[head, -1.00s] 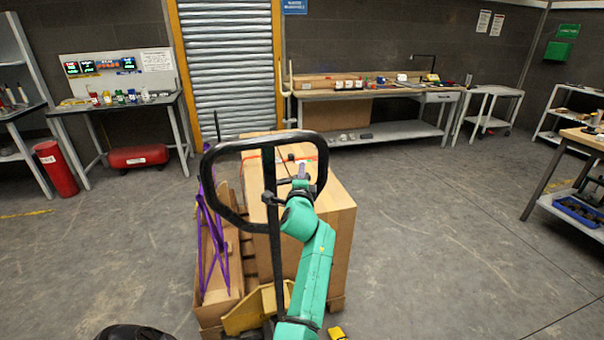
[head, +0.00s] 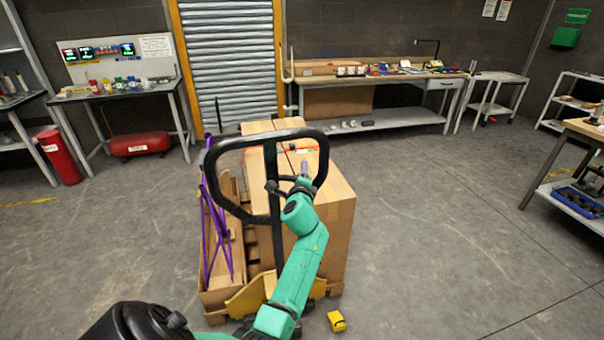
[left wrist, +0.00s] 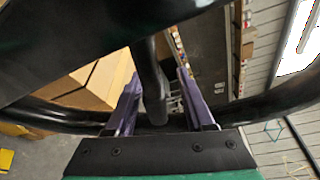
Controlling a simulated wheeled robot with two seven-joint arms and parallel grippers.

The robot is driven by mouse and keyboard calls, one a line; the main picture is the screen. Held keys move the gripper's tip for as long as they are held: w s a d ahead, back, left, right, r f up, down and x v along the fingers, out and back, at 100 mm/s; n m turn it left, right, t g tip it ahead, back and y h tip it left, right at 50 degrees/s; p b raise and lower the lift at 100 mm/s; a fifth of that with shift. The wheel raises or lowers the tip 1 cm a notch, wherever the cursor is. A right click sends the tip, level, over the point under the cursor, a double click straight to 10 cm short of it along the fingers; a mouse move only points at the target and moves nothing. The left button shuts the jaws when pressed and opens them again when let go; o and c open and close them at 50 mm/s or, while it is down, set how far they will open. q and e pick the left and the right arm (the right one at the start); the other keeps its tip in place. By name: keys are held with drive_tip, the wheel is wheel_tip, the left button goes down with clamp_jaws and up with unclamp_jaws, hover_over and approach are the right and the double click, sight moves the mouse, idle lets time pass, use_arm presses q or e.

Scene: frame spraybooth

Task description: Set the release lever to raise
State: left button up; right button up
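The pallet truck's black handle loop (head: 235,142) stands upright in front of the load, with its stem (head: 277,235) running down to the yellow truck body (head: 250,297). A small dark lever with a knob (head: 272,187) shows inside the loop; its setting cannot be read. My left gripper (head: 304,168) is at the right inside of the loop. In the left wrist view its two purple fingers (left wrist: 157,82) are apart, with a dark bar (left wrist: 153,88) between them. Contact with the bar is unclear, as is whether it is the release lever. My right gripper is not in view.
Cardboard boxes (head: 330,228) and a wooden crate with purple straps (head: 214,280) sit just beyond the handle. A small yellow block (head: 336,321) lies on the floor to the right of the truck. The floor to the right is clear up to the workbench (head: 565,160).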

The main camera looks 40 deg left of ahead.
use_arm(q)
drive_tip(key=shift+f, duration=0.15)
drive_tip(key=b+v, duration=0.1)
drive_tip(key=v, duration=1.3)
drive_tip(key=shift+s+d, duration=0.15)
